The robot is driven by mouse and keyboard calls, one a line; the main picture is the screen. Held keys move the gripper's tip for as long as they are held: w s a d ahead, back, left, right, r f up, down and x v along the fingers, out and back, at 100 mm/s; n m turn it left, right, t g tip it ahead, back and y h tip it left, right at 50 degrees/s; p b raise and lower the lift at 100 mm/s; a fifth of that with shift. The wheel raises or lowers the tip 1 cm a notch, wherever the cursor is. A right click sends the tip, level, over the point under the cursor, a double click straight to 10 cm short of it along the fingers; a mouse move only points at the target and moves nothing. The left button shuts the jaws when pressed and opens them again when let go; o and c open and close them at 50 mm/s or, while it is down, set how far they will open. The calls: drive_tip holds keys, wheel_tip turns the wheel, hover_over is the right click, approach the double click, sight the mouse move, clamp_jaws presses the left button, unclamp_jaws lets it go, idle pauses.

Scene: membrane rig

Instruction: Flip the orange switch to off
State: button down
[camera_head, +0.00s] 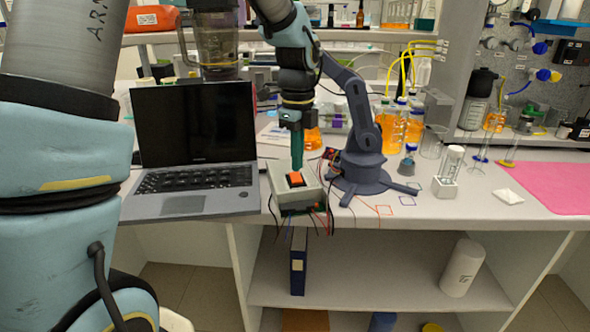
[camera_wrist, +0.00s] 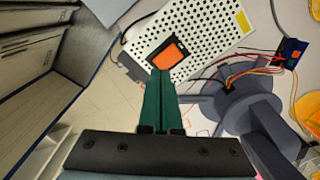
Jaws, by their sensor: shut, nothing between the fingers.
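The orange switch (camera_head: 295,179) sits on top of a pale grey perforated box (camera_head: 313,192) near the bench's front edge. In the wrist view the orange switch (camera_wrist: 170,53) shows in a black frame on the perforated box (camera_wrist: 200,25). My gripper (camera_head: 297,168) points down with its green fingers together and nothing between them. In the wrist view the fingertips (camera_wrist: 161,72) are at the switch's near edge. They look touching or very close; I cannot tell which. Part of the switch is hidden behind the fingertips, and its on or off position is unclear.
An open laptop (camera_head: 195,130) stands left of the box. A dark blue-grey small robot arm (camera_head: 365,150) stands close on the right. Loose wires (camera_head: 318,215) hang at the box's front. Bottles of orange liquid (camera_head: 395,125) stand farther right. A shelf (camera_head: 370,268) is below.

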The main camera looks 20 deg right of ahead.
sight(296, 181)
wheel_tip(296, 181, up, 4)
drive_tip(key=p, duration=0.3)
drive_tip(key=shift+r, duration=0.1)
drive_tip(key=shift+a, duration=0.1)
drive_tip(key=s+a+f+n, duration=0.1)
drive_tip(key=s+a+n, duration=0.1)
drive_tip(key=a+n, duration=1.2)
drive_tip(key=s+a+f+n+t, duration=0.1)
drive_tip(key=s+a+f+n, duration=0.1)
drive_tip(key=a+n, duration=1.2)
drive_tip(key=shift+a+t, duration=0.3)
drive_tip(key=shift+a, duration=0.7)
